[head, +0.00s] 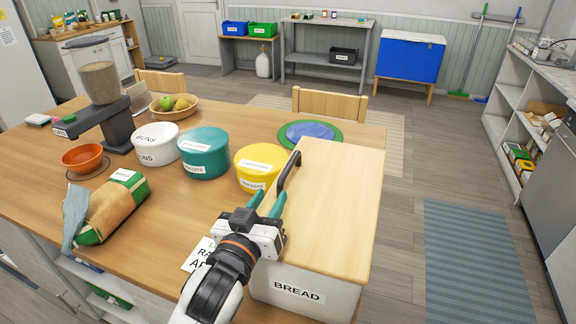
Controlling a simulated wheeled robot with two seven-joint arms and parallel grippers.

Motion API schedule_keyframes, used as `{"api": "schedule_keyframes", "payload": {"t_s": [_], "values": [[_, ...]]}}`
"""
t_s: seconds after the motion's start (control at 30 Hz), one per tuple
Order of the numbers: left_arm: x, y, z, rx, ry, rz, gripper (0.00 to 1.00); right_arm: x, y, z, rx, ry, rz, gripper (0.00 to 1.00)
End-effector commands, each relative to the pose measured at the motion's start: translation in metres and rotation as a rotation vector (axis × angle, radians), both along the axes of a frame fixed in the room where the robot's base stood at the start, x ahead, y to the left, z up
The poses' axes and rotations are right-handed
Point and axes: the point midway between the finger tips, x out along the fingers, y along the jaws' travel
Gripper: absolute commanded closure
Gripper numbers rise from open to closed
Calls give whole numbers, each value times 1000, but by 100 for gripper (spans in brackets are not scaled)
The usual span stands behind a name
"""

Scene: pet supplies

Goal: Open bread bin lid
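The bread bin (298,291) is a white box labelled BREAD at the near right of the wooden table. Its light wood lid (335,205) lies flat and shut on top. A dark bar handle (289,170) runs along the lid's left side. My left gripper (268,196) is at the lid's left edge, close to the near end of the handle. Its two green fingers are apart, with no object clearly seen between them. Whether a finger touches the handle I cannot tell. My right gripper is not in view.
Yellow (259,166), teal (204,153) and white (157,144) round tins stand left of the bin. A blue plate on a green mat (310,133) lies behind it. A paper bag (112,207), an orange bowl (82,158) and a dispenser (100,90) are further left.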

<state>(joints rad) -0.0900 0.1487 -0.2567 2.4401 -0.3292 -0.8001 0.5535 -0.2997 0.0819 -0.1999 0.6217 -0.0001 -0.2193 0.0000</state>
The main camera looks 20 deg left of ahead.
Motion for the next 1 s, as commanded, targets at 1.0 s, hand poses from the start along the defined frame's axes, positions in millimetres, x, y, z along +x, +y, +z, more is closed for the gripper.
{"api": "schedule_keyframes", "payload": {"t_s": [1.0], "values": [[101, -3, 0, 0, 0, 1, 77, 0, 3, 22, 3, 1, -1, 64]]}}
